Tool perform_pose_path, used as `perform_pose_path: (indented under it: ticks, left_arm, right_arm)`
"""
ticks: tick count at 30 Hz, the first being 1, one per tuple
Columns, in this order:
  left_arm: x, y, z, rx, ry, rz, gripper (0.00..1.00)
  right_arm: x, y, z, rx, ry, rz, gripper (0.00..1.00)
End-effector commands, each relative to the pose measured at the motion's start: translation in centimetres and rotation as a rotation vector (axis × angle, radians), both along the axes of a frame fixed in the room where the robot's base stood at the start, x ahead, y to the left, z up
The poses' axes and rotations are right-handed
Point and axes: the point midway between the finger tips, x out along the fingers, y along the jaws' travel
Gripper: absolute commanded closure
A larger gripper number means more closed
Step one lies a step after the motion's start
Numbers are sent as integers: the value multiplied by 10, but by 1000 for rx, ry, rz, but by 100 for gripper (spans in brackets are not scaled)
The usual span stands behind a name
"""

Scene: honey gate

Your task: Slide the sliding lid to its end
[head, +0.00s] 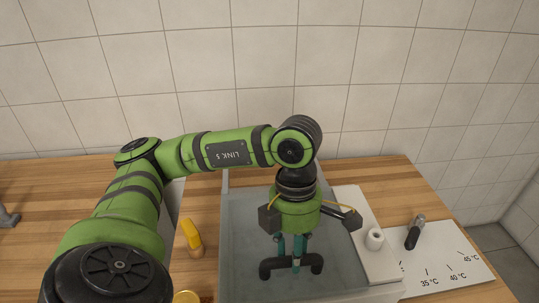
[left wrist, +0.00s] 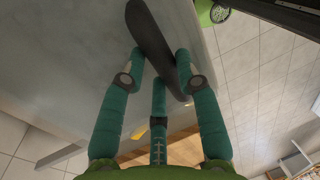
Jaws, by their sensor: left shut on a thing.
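A grey, smooth sliding lid (head: 245,245) appears to cover the tub in the middle of the worktop in the head view. A dark bar handle (head: 272,268) stands over it; in the left wrist view the handle (left wrist: 148,32) runs between my teal fingers. My left gripper (head: 297,255) points down from above and is shut on this handle. Its fingers hide part of the handle, and how the handle joins the lid is hard to see. My right gripper is not in view.
A white panel (head: 364,215) with a white cylinder (head: 374,239) lies right of the tub. Beyond it are a temperature board (head: 445,262) and a black-handled metal piece (head: 414,232). A yellow object (head: 191,237) stands left of the tub. A tiled wall (head: 200,70) closes the back.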

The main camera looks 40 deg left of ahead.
Motion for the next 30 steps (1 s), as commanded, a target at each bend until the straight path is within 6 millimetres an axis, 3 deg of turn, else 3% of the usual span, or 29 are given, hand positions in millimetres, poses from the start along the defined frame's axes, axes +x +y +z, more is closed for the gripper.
perform_pose_path:
  ticks: [3,4,6,17,30]
  left_arm:
    - [-5,-5,-2,1,5,-4,100]
    - [-5,-6,-2,1,5,-3,64]
    - [-5,-5,-2,1,5,-2,44]
    - [-4,-5,1,1,1,0,44]
    - [0,0,33,1,-1,0,44]
  right_arm:
    - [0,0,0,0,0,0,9]
    - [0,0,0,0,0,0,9]
    - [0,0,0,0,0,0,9]
    - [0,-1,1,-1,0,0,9]
    - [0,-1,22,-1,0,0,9]
